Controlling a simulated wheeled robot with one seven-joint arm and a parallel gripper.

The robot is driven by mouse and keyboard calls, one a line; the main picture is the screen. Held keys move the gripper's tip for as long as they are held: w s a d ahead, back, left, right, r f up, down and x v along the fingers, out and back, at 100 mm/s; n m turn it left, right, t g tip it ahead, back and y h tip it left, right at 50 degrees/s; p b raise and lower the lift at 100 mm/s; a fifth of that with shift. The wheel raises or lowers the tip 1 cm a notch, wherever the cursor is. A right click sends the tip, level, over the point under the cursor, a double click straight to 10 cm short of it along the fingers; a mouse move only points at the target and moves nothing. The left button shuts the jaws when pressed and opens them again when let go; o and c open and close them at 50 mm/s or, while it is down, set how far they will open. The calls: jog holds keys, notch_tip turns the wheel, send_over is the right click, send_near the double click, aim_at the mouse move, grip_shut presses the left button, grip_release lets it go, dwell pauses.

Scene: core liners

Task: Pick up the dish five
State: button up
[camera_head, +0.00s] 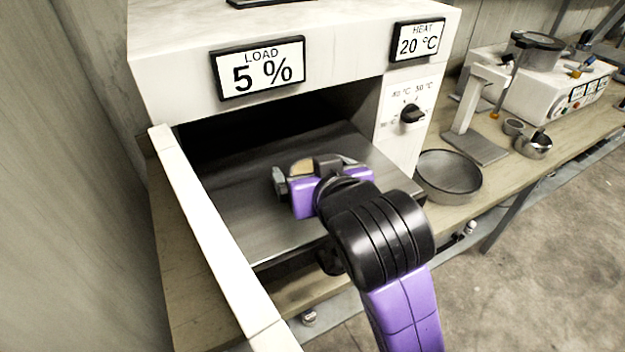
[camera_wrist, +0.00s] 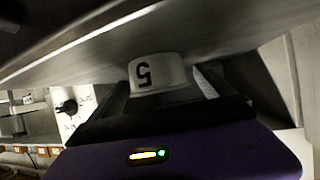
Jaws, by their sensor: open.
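Dish five (camera_wrist: 157,75) is a small pale round dish with a black 5, seen upside down in the wrist view. It sits on the grey metal shelf (camera_head: 245,215) inside the open oven. In the head view only its rim and tan contents (camera_head: 302,164) show behind my gripper. My gripper (camera_head: 304,174) is open and reaches into the oven, low over the shelf. In the wrist view its dark fingers (camera_wrist: 165,98) lie to either side of the dish. I cannot tell whether they touch it. Much of the dish is hidden by my gripper in the head view.
The white oven (camera_head: 335,45) reads LOAD 5 % and HEAT 20 °C. Its open door (camera_head: 215,230) stands along the left. A dial (camera_head: 412,114) is on the right panel. A round metal sieve or pan (camera_head: 448,178) stands on the bench to the right.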

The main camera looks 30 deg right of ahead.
jog(key=shift+x, duration=1.05)
jog(key=c, duration=1.6)
jog(key=shift+r, duration=0.1)
